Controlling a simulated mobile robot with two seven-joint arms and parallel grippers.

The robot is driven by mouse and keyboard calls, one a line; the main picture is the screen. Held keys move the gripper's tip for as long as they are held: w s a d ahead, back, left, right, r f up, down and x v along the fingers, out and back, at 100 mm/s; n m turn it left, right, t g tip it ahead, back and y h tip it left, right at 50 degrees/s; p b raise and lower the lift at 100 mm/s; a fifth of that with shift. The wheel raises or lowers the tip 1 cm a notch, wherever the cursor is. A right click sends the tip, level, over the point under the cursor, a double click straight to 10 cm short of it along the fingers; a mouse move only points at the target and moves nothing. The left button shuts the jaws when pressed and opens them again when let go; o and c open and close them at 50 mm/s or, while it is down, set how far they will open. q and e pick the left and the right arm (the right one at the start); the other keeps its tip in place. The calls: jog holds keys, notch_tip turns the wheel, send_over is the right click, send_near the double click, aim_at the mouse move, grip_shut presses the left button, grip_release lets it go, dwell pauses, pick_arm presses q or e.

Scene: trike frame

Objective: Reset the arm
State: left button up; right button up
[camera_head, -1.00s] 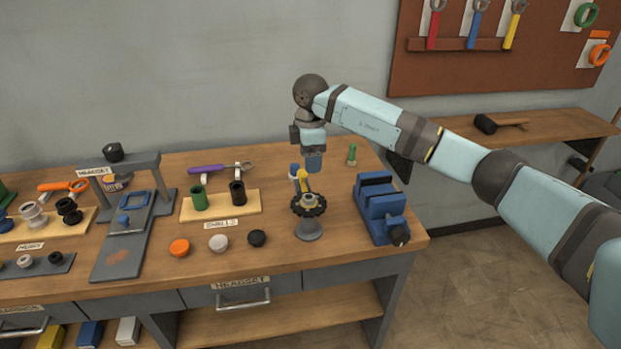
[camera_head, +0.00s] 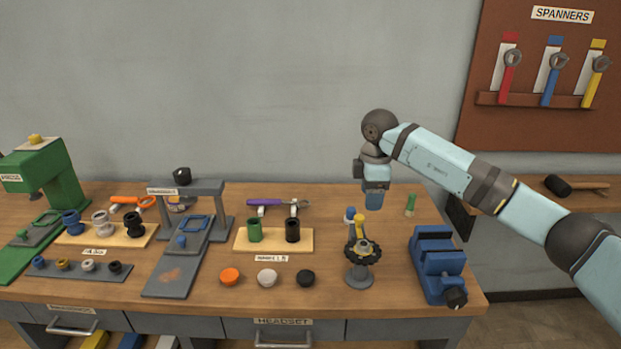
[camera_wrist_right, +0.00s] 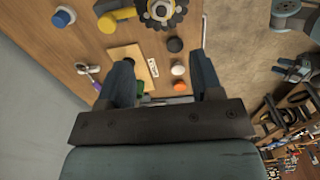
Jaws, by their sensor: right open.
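My right arm comes in from the right in the head view. Its gripper (camera_head: 374,199) points down above the back right part of the workbench, behind the stand with the black toothed ring (camera_head: 362,252). In the right wrist view the two blue fingers of the right gripper (camera_wrist_right: 165,80) are apart, with nothing held between them. The bench top, a wooden block and several caps show beyond the fingers. My left gripper is in neither view.
A blue vise (camera_head: 437,262) stands at the bench's right end. A board with green and black cups (camera_head: 272,238), orange, white and black caps (camera_head: 267,278), a grey headset press (camera_head: 186,235) and a green press (camera_head: 45,190) stand left. Spanners (camera_head: 550,78) hang on the wall board.

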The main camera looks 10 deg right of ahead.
jog(key=s+a+f+n+g+y+p, duration=0.1)
jog(key=s+a+f+n+y, duration=0.3)
jog(key=a, duration=0.5)
jog(key=s+a+f+n+g+y+p, duration=0.1)
jog(key=s+a+f+n+y, duration=0.1)
jog(key=s+a+f+y, duration=0.45)
jog(key=s+a+r+m+t+y+p, duration=0.1)
jog(key=s+a+r+t+y+p, duration=0.15)
jog(key=s+a+t+y, duration=0.5)
jog(key=s+d+f+m+t+h+p, duration=0.1)
jog(key=s+d+f+m+t+h, duration=0.1)
jog(key=s+d+f+m+h, duration=0.5)
jog(key=s+d+f+m+t+h+p, duration=0.1)
jog(key=s+d+f+m+t+h, duration=0.2)
jog(key=s+d+f+m+h, duration=0.3)
jog(key=s+f+m+h, duration=0.1)
jog(key=s+f+m, duration=0.3)
jog(key=s+f, duration=0.1)
jog(key=shift+s+d+f+h, duration=0.3)
jog(key=shift+s+d+h, duration=0.1)
jog(key=shift+s, duration=0.3)
